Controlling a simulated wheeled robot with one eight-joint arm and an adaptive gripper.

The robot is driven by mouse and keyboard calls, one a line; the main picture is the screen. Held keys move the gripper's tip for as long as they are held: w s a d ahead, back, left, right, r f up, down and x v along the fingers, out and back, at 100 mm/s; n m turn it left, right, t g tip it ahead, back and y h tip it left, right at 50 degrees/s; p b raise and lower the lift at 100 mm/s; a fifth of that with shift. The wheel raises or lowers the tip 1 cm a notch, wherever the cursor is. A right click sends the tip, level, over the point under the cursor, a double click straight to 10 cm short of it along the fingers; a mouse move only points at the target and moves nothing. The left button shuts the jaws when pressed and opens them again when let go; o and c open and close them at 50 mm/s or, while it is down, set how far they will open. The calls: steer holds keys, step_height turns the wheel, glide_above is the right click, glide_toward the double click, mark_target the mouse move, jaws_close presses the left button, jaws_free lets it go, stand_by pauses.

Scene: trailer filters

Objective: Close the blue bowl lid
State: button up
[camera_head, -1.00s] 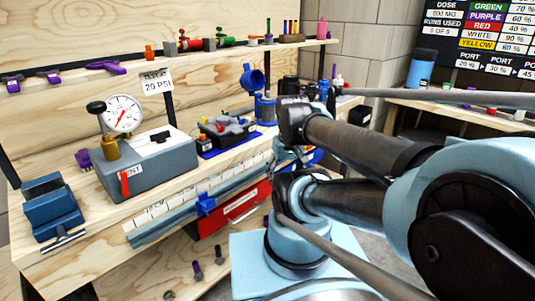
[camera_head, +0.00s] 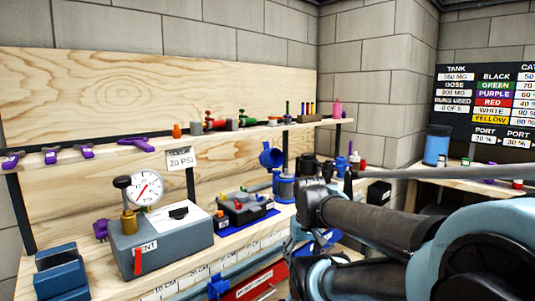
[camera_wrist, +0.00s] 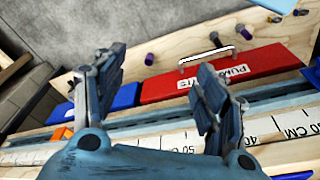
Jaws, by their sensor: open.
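The blue bowl (camera_head: 286,189) stands on the workbench behind the grey test box, in the middle of the head view. Its round blue lid (camera_head: 271,156) is tilted up, open, above and to the left of the bowl. My gripper (camera_wrist: 161,72) shows in the wrist view with its two fingers spread apart and nothing between them. It is over the front edge of the bench, by a measuring strip (camera_wrist: 182,137) and a red drawer (camera_wrist: 205,72). The bowl and lid cannot be made out in the wrist view. In the head view my arm hides most of the gripper.
A grey test box with a gauge (camera_head: 160,238) and a blue vise (camera_head: 62,272) stand at left. A small black tray with colored parts (camera_head: 243,207) sits left of the bowl. Dark bottles (camera_head: 308,167) stand close on its right. A shelf (camera_head: 225,135) runs behind, above the bench.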

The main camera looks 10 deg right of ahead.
steer(key=shift+s+r, duration=0.2)
steer(key=shift+s, duration=0.05)
steer(key=c, duration=0.4)
steer(key=shift+d+r, duration=0.2)
steer(key=shift+r, duration=0.15)
steer(key=c, duration=0.5)
steer(key=w+d+r+n+h, duration=0.1)
steer(key=w+r, duration=0.1)
steer(key=w, duration=0.1)
steer(key=w+d+r+n+h, duration=0.1)
steer(key=w+r, duration=0.1)
steer(key=w, duration=0.1)
steer(key=w+d+r+n+t+h, duration=0.1)
steer(key=w+r+h, duration=0.1)
steer(key=w, duration=0.1)
steer(key=shift+w+d+r+n, duration=0.2)
steer(key=shift+w+d+n, duration=0.1)
steer(key=shift+n, duration=0.1)
jaws_close()
steer(key=n+t+h, duration=0.6)
steer(key=n+t, duration=0.4)
steer(key=t, duration=0.1)
glide_toward(270, 154)
steer(key=a+r, duration=0.4)
steer(key=a, duration=0.2)
steer(key=x, duration=1)
steer(key=shift+w+f, duration=0.25)
steer(key=shift+f, duration=0.05)
